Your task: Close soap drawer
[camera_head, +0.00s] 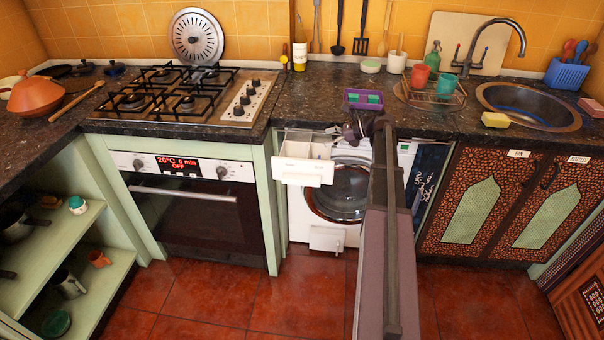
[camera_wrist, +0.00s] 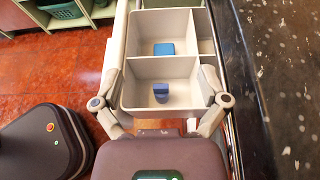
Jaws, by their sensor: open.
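The soap drawer (camera_head: 303,171) is white and stands pulled out from the upper left of the white washing machine (camera_head: 297,222), under the counter edge. In the wrist view the drawer (camera_wrist: 160,15) shows its open compartments, with a blue block (camera_wrist: 163,49) and a darker blue piece (camera_wrist: 160,93) inside. My gripper (camera_head: 352,131) is just right of the drawer in the head view, partly hidden by my arm. In the wrist view my gripper (camera_wrist: 161,78) is open and empty, its fingers spread at either side of the drawer's near end. Contact cannot be told.
The dark countertop (camera_wrist: 285,80) runs close along the right in the wrist view. An oven (camera_head: 195,205) stands left of the washer, and a patterned cabinet (camera_head: 500,205) stands to the right. A purple tray (camera_head: 363,106) sits on the counter above. The red tiled floor (camera_head: 230,300) in front is clear.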

